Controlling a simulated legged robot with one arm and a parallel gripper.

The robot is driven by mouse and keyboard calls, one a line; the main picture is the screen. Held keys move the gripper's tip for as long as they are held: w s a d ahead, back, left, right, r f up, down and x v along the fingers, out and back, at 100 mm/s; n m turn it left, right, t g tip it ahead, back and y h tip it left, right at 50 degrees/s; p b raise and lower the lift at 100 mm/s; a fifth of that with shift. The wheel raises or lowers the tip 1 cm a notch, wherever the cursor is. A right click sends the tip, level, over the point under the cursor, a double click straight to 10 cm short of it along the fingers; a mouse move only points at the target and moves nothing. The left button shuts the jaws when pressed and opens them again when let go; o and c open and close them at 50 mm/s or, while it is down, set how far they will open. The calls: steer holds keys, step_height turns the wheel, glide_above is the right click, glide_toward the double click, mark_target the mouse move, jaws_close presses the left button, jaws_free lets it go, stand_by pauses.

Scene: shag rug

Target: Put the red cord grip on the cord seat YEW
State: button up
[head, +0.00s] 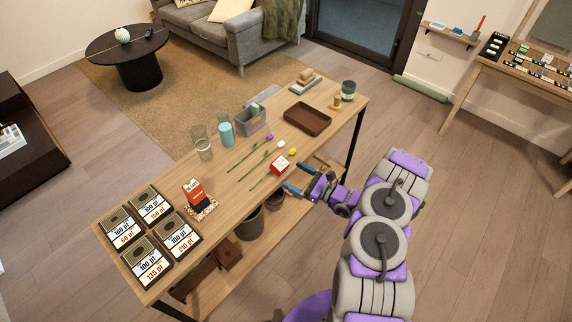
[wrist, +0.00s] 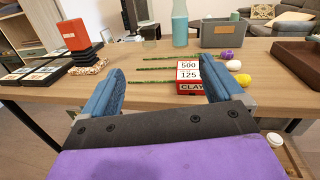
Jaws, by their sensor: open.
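My gripper (head: 298,178) is open and empty at the near edge of the wooden table. In the wrist view its blue fingers (wrist: 163,72) point across the table, with a small red-and-white box (wrist: 190,87) marked "500", "125" and "CLAY" ahead, right of centre. That box also shows in the head view (head: 279,166), just beyond the fingers. A red block on a black base (head: 194,191) stands further left; it shows too in the wrist view (wrist: 74,35). A slim red upright thing (head: 480,25) stands on the wall shelf. I cannot tell which is the cord grip, and no YEW label is readable.
Green stems (head: 258,150) with purple, white and yellow heads lie beyond the box. A glass, a turquoise bottle (head: 226,133), a grey bin (head: 250,121) and a brown tray (head: 307,118) stand behind. Price-marked blocks (head: 148,262) fill the left end. A second table (head: 541,71) holds small labelled items.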

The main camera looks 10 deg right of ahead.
steer(key=s+d+f+m+t+h, duration=0.1)
steer(key=d+f+m+t+h, duration=0.15)
steer(key=d+f, duration=0.25)
steer(key=b, duration=0.2)
glide_toward(279, 162)
steer(key=shift+g, duration=0.35)
steer(key=x, duration=0.6)
steer(key=shift+w+d+f, duration=0.2)
steer(key=shift+d+f, duration=0.05)
steer(key=shift+f, duration=0.05)
steer(key=shift+r+b+x, duration=0.2)
steer(key=shift+b+x, duration=0.15)
steer(key=shift+x, duration=1.1)
steer(key=shift+r+b+x, duration=0.2)
steer(key=shift+b+x, duration=0.1)
steer(key=shift+x, duration=1.15)
steer(key=shift+s+a, duration=0.1)
steer(key=shift+c, duration=0.2)
steer(key=c, duration=1.2)
steer(key=shift+r, duration=0.15)
